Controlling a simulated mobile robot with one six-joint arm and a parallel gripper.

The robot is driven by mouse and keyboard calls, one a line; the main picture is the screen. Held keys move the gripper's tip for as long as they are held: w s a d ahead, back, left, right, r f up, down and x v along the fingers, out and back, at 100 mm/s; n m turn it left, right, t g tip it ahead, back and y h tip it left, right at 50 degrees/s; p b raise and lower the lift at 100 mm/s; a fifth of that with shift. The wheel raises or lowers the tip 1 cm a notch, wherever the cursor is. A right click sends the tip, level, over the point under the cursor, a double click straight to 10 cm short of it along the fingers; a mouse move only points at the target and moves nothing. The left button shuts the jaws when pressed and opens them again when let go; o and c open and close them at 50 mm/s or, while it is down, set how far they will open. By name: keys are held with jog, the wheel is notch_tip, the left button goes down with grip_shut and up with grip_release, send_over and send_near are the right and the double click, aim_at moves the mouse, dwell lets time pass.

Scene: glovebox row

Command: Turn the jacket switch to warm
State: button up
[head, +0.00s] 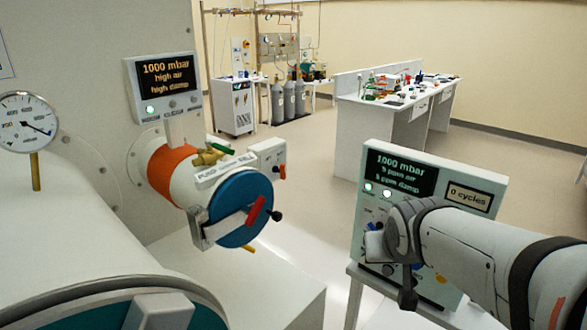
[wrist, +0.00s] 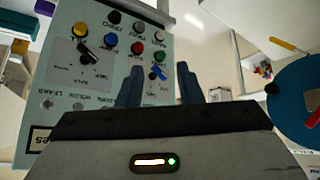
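The control panel (head: 481,165) stands at the right of the head view, its display lit. In the wrist view the same panel (wrist: 70,112) fills the left side, upside down. A blue lever switch (wrist: 157,73) and a black pointer switch (wrist: 90,52) show on it; their labels are too small to read, so I cannot tell which is the jacket switch. My gripper (wrist: 158,82) is open and empty. The blue lever appears in the gap between its fingers; contact cannot be told. In the head view my gripper (head: 385,245) is at the panel's lower face, largely hidden.
Colored buttons, among them a red one (wrist: 137,48), sit close to the blue lever. A blue round port door (head: 238,210) with a red handle is left of the panel. A white lab bench (head: 390,130) stands behind. Open floor (head: 310,185) lies between.

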aim_at(285, 171)
jog(key=w+a+r+n+t+y, duration=0.1)
jog(key=w+a+r+t, duration=0.1)
jog(key=w, duration=0.5)
jog(key=w+a+r+t+y, duration=0.1)
jog(key=w+r+t, duration=0.15)
jog(key=w, duration=0.55)
jog(key=w+a+r+n+t+y, duration=0.1)
jog(key=w+a+r+t, duration=0.15)
jog(key=w, duration=0.45)
jog(key=w+a+f+n+y+p, duration=0.1)
jog(key=w+a+f+n+y, duration=0.1)
jog(key=w+a+y, duration=0.2)
jog(key=w+a+f+n+y+p, duration=0.1)
jog(key=w+a+f+n+y, duration=0.1)
jog(key=a+y, duration=0.4)
jog(key=w+a+f+n+y+p, duration=0.2)
jog(key=w+a+n+y, duration=0.2)
jog(key=a, duration=0.4)
jog(key=shift+w+g+y, duration=0.3)
jog(key=shift+w+y, duration=0.4)
jog(key=shift+w, duration=0.2)
jog(key=shift+c, duration=0.5)
